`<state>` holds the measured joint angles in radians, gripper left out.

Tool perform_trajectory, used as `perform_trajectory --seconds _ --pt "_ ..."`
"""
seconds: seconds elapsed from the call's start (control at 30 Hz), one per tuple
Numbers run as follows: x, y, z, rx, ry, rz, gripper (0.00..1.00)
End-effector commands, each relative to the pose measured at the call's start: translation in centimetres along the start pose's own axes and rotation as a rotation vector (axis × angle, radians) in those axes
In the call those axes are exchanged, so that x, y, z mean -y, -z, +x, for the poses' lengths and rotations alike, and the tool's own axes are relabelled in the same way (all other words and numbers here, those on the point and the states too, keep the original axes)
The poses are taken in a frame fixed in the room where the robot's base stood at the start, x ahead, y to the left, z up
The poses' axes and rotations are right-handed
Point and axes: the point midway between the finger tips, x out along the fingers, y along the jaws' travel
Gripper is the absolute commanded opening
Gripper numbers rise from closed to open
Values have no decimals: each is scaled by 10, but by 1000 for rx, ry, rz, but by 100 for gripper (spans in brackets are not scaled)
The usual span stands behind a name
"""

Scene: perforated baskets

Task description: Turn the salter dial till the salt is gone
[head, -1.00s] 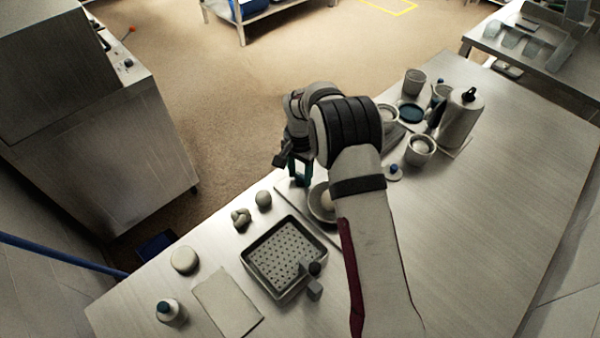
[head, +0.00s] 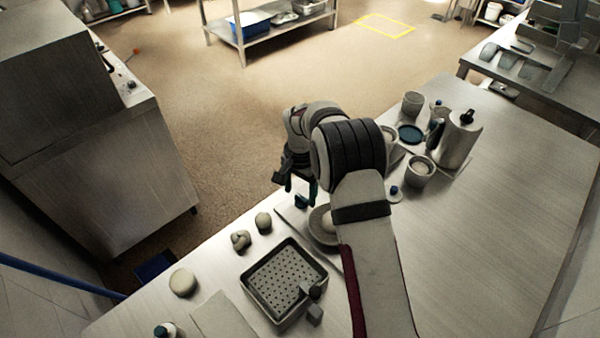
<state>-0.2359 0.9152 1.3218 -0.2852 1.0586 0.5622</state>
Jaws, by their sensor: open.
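My gripper (head: 301,187) hangs over the table's left edge area, with its fingers pointing down and apart. A small dark teal piece (head: 301,201) sits just below the fingers, beside a shallow grey bowl (head: 320,221); I cannot tell whether the fingers touch it. My arm hides part of the bowl. A grey perforated basket (head: 266,305) stands nearer, with a small grey block and dark knob (head: 307,288) at its right corner. I cannot tell which piece is the salter dial, and no salt is clearly visible.
Round pale lumps (head: 241,240) and a pale disc (head: 183,282) lie left of the basket. Cups (head: 419,173), a dark blue dish (head: 410,133) and a steel canister (head: 459,140) stand right of my arm. The table's right side is clear.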

Motion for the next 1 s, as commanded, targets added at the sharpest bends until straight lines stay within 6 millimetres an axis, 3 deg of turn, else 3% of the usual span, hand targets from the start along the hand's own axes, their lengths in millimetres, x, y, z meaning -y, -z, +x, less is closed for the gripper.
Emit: perform_trajectory --seconds 0.3,0.43,0.6,1.0 --pt "1 1 -97 -4 5 1 80" --pt "0 0 -124 -2 3 1 80" --pt "0 0 -139 0 1 1 80" --pt "0 0 -139 0 1 1 80"
